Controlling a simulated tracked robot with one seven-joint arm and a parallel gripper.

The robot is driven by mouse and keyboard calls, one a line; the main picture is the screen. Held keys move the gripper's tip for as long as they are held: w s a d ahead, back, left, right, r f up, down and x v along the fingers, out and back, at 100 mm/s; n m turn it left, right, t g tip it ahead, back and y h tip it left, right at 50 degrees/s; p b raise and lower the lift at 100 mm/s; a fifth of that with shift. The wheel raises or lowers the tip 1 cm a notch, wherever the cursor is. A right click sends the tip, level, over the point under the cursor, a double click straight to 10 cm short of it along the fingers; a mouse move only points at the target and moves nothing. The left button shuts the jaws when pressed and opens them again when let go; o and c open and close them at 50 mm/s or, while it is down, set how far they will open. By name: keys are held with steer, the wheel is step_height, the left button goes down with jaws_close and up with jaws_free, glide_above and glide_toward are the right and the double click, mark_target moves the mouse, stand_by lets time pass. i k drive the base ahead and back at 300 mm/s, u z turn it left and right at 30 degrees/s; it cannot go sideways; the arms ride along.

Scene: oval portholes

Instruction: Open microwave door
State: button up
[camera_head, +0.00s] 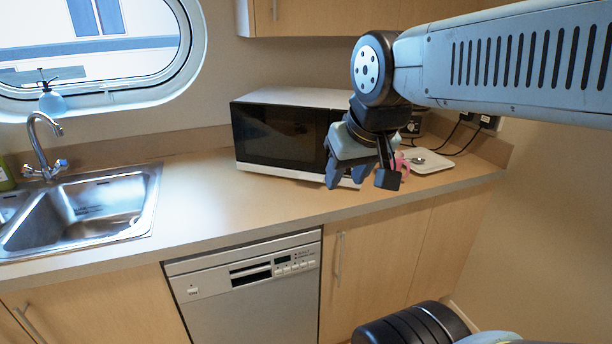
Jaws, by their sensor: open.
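The microwave (277,135) stands on the counter against the back wall, with a black glass front and a pale top. Its door looks closed. My gripper (362,184) hangs from my arm in front of the microwave's right end, with its fingers apart and nothing between them. It hides the right part of the microwave's front, where a handle or buttons cannot be seen. I cannot tell whether the fingers touch the microwave.
The counter (230,205) is clear left of the microwave, up to the steel sink (95,205) and tap (42,140). A white tray (432,163) and a pink item (402,166) lie right of my gripper. A dishwasher (250,290) is below; a wall cabinet (315,15) hangs above.

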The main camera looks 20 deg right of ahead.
mark_target(282, 140)
steer(key=z, duration=0.05)
steer(key=k, duration=0.3)
steer(key=z, duration=0.85)
steer(key=i, duration=0.65)
steer(key=u, duration=0.9)
